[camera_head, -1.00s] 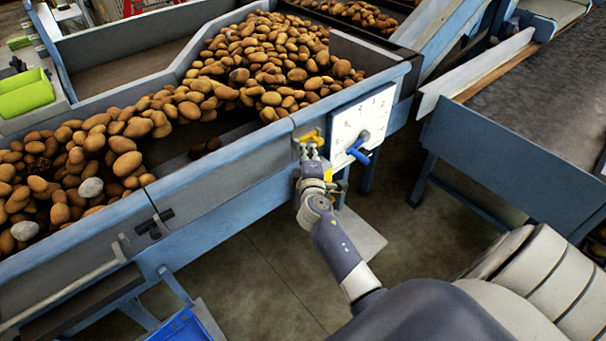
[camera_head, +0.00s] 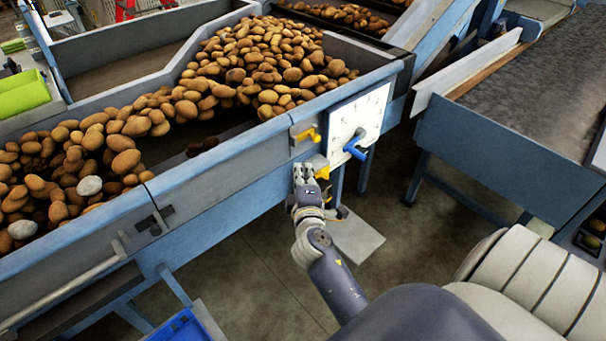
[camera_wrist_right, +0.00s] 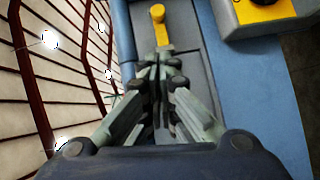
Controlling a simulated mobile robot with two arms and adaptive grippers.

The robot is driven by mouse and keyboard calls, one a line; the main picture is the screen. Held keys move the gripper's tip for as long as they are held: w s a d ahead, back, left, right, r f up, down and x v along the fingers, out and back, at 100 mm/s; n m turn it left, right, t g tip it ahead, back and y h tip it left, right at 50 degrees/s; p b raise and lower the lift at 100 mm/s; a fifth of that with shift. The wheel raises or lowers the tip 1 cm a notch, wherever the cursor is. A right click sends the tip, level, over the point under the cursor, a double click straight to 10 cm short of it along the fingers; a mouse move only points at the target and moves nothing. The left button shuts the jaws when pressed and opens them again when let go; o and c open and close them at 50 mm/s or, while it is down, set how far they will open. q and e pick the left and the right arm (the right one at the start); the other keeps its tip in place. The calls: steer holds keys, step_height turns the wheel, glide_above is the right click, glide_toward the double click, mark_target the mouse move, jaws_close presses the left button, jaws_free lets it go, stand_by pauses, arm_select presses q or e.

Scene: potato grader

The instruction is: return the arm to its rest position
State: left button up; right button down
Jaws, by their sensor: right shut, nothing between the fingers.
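My right gripper (camera_head: 304,173) is shut and empty. In the head view it is just below a yellow handle (camera_head: 308,135) on the grader's blue side rail. In the right wrist view the closed fingers (camera_wrist_right: 160,68) point towards a yellow handle (camera_wrist_right: 159,28) on a grey plate, and a gap seems to lie between them. My right arm reaches up from the lower right of the head view. My left gripper is not in view.
A white dial panel (camera_head: 357,122) with a blue handle (camera_head: 356,146) is right of the gripper. The potato trough (camera_head: 215,160) runs behind it. A conveyor (camera_head: 520,150) stands at the right. Open floor (camera_head: 265,270) lies below the gripper.

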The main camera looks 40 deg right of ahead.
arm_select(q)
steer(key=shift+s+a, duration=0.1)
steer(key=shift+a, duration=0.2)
arm_select(e)
steer(key=shift+s+a, duration=0.1)
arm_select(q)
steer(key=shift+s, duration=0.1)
